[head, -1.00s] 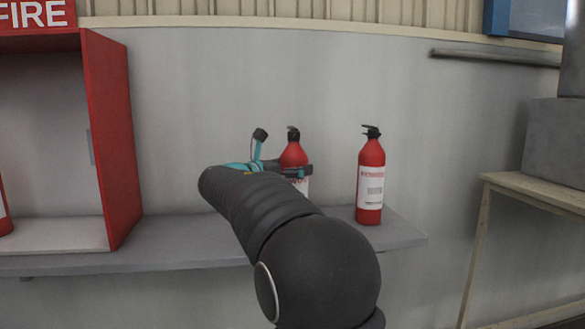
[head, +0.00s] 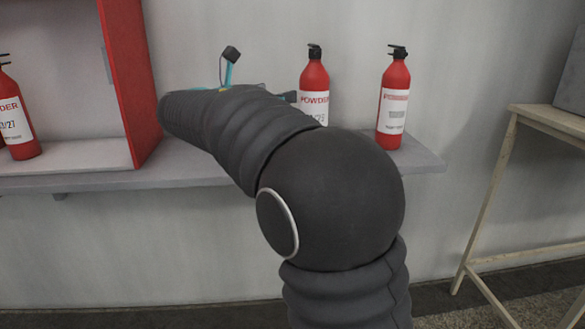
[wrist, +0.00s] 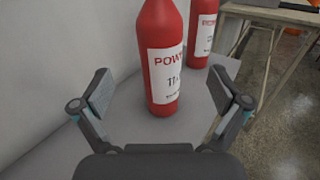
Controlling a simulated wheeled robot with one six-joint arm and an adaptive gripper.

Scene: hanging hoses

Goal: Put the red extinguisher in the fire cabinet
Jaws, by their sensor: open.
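A red extinguisher (head: 314,80) with a white powder label stands upright on the grey shelf, its lower part hidden by my arm in the head view. In the wrist view this extinguisher (wrist: 163,55) is ahead of my gripper (wrist: 161,94), between the lines of its spread fingers. The gripper is open and empty, with a gap to each side of the bottle. A second red extinguisher (head: 394,105) stands upright to its right, near the shelf end. The fire cabinet (head: 131,80) is at left, open at the front, with another red extinguisher (head: 18,118) upright inside.
The grey shelf (head: 425,160) runs along the wall under the cabinet and ends at right. A wooden-framed table (head: 545,118) stands at far right. The cabinet floor (head: 90,155) is clear beside its extinguisher.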

